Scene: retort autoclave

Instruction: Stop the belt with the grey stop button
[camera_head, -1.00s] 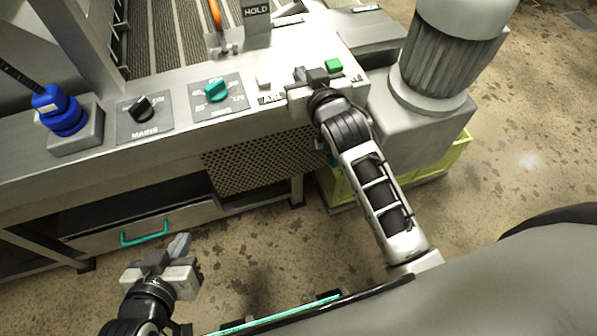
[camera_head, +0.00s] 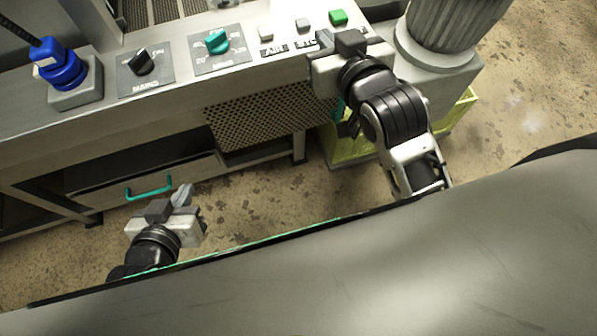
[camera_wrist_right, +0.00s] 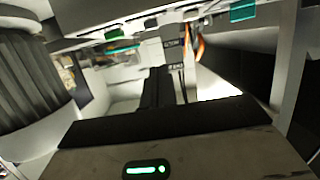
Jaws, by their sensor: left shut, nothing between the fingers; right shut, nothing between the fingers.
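The grey stop button (camera_head: 302,24) sits on the control panel, above a partly covered label that seems to begin "STO". A green button (camera_head: 338,17) is to its right, and another grey button (camera_head: 265,32) is to its left. My right gripper (camera_head: 349,40) is shut and empty at the panel's front edge, right of and nearer to me than the stop button. It looks apart from the button, though I cannot judge its height. Its dark fingers (camera_wrist_right: 160,88) fill the middle of the wrist view, where I cannot make out the stop button. My left gripper (camera_head: 172,208) is shut and empty, low and away from the panel.
Left along the panel are a teal-knobbed dial (camera_head: 215,42), a black mains switch (camera_head: 143,62) and a blue plug (camera_head: 60,68). A ribbed grey motor (camera_head: 447,35) stands right of the panel, close to my right arm. A drawer with a teal handle (camera_head: 149,188) is below.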

